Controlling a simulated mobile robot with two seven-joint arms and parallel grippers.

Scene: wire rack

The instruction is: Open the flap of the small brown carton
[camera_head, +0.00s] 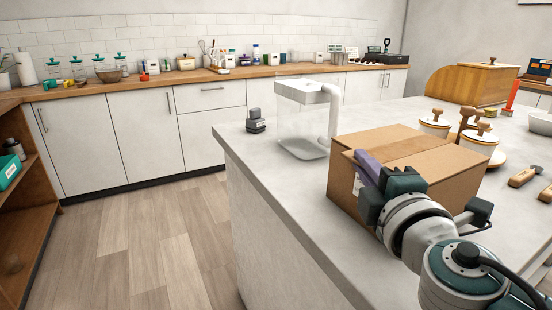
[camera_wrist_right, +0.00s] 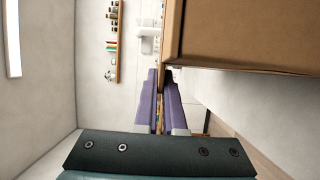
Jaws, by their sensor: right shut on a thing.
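In the right wrist view the carton (camera_wrist_right: 250,35) fills the upper right. My right gripper (camera_head: 364,162) is at the carton's near left side, by the upper edge. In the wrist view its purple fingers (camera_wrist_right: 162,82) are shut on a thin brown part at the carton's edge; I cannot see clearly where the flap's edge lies. My left gripper is not in view.
A clear container with a white frame (camera_head: 330,112) stands just behind the carton, and a small dark grey item (camera_head: 255,121) is left of it. White lidded canisters (camera_head: 479,142) stand close to the right. The counter's left edge (camera_head: 262,190) is near.

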